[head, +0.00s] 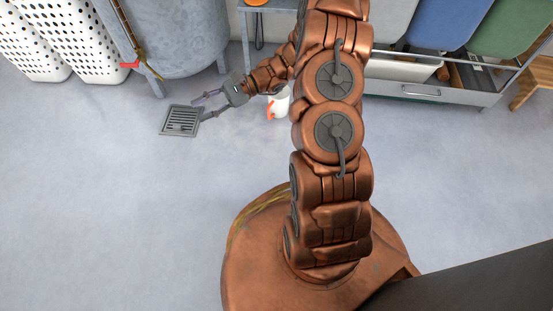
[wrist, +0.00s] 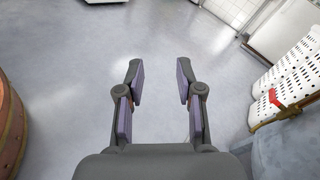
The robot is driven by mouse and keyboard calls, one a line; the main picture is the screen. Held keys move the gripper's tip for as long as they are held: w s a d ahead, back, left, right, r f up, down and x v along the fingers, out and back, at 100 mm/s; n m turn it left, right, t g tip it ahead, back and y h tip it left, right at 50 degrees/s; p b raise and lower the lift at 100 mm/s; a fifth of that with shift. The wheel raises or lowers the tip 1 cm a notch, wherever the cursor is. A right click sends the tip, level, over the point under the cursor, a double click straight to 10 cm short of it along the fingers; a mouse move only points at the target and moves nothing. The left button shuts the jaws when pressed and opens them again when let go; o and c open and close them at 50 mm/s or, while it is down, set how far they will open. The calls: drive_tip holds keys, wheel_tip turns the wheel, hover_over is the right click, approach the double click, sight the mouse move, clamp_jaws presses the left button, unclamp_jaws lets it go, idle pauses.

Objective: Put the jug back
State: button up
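A white object with a red-orange part (head: 278,105), possibly the jug, is on or near the floor in the head view. My arm hides part of it, so I cannot be sure what it is. My gripper (head: 199,110) is to its left, pointing away from it toward the left. In the wrist view my gripper (wrist: 160,78) is open, with nothing between its fingers. No jug shows in the wrist view.
A floor drain grate (head: 180,121) lies close to my gripper. A grey tub on legs (head: 178,40) and white perforated baskets (head: 82,40) stand at the back left. A metal rack with a drawer (head: 432,91) and coloured bins stands at the right. The front-left floor is clear.

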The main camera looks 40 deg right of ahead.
drive_tip(key=s+a+r+n+g+h, duration=0.3)
drive_tip(key=s+r+n+g+h, duration=0.1)
drive_tip(key=s, duration=0.5)
drive_tip(key=s+a+r+n+g+h, duration=0.3)
drive_tip(key=s+a+r+n, duration=0.15)
drive_tip(key=s, duration=0.35)
drive_tip(key=s+d+r+n+t+h, duration=0.2)
drive_tip(key=s+d+n+h, duration=0.4)
drive_tip(key=s+d+h, duration=0.3)
drive_tip(key=s+d, duration=0.1)
drive_tip(key=s, duration=0.3)
drive_tip(key=shift+s+d+r+h, duration=0.25)
drive_tip(key=shift+d+r+h, duration=0.05)
drive_tip(key=shift+r, duration=0.1)
